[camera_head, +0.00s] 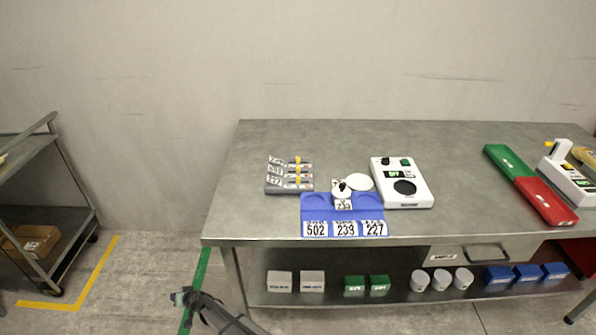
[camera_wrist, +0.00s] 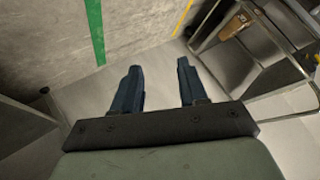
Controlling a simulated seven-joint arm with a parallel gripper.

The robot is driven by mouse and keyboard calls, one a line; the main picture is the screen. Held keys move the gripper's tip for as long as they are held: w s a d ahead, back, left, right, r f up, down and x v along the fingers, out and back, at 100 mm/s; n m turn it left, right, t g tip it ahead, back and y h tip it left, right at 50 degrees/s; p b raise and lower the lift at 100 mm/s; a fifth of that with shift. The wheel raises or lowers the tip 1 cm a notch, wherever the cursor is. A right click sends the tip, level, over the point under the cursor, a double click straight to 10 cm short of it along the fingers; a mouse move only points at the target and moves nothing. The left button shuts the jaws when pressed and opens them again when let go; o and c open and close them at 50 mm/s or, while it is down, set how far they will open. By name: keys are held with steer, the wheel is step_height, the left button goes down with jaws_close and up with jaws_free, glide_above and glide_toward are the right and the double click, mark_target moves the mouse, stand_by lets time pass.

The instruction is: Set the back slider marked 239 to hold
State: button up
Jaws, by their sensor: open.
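A grey slider block (camera_head: 289,188) sits on the left part of the metal table. It carries several rows with small yellow and red parts and tilted white number labels at the left. The back row (camera_head: 298,162) is the farthest one; its number and slider position are too small to read surely. My gripper (camera_head: 186,297) is low in front of the table's left end, far from the block. In the wrist view my gripper (camera_wrist: 159,66) is open and empty, with floor beyond its fingers. The block is not in the wrist view.
A white device (camera_head: 418,198) stands further right. Green and red bars (camera_head: 530,185) lie at the right. A cart (camera_head: 45,210) stands left.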

steer(key=w+a+r+n+y, duration=0.1)
steer(key=w+a+r, duration=0.25)
steer(key=r, duration=0.45)
steer(key=w+a+r+n+t, duration=0.1)
steer(key=w+a+r+n, duration=0.2)
steer(key=r, duration=0.4)
steer(key=w+a+r+y, duration=0.1)
steer(key=w+a+r, duration=0.25)
steer(key=r, duration=0.45)
steer(key=w+d+r+n, duration=0.15)
steer(key=w+r, duration=0.25)
steer(key=r, duration=0.5)
steer(key=w+d+r+n, duration=0.1)
steer(key=w+d+r, duration=0.2)
steer(key=r, duration=0.5)
steer(key=w+d+r+n, duration=0.2)
steer(key=w+r, duration=0.2)
steer(key=r, duration=0.5)
step_height(320, 180, up, 10)
steer(key=r+m+g+h, duration=0.1)
steer(key=m+g+h, duration=0.6)
steer(key=m+h, duration=0.45)
glide_above(298, 158)
steer(key=shift+m+y, duration=0.35)
steer(key=shift+m, duration=0.05)
step_height(298, 158, down, 14)
steer(key=shift+r, duration=0.1)
